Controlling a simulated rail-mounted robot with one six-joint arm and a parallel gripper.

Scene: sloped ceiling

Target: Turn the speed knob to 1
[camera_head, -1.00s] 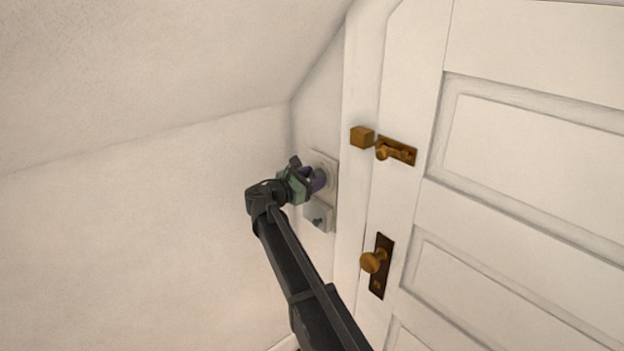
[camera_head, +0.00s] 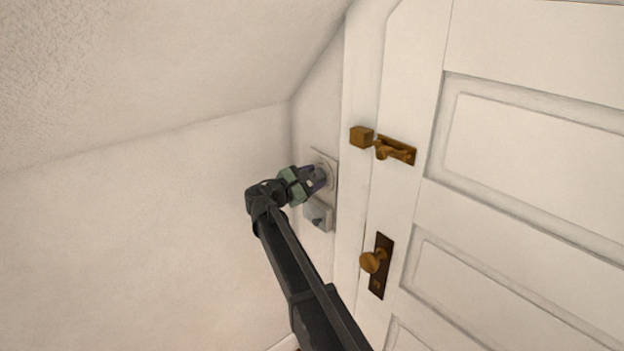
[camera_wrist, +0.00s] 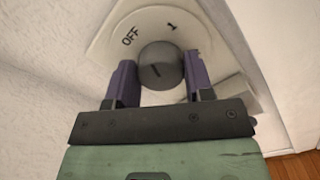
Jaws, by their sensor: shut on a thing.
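The speed knob (camera_wrist: 160,66) is a round grey knob on a pale wall plate (camera_wrist: 152,20) marked "OFF" at upper left and "1" at upper right of the knob. A short dark slanted line shows on its face; I cannot tell for sure which mark it points at. My gripper (camera_wrist: 160,80) has a purple finger on each side of the knob and is shut on it. In the head view my gripper (camera_head: 318,181) is at the plate (camera_head: 331,163), and the knob shows only partly between the fingers.
A white door (camera_head: 520,170) to the right has a brass latch (camera_head: 396,150) and a brass doorknob (camera_head: 373,261). The sloped ceiling (camera_head: 180,60) comes down at upper left.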

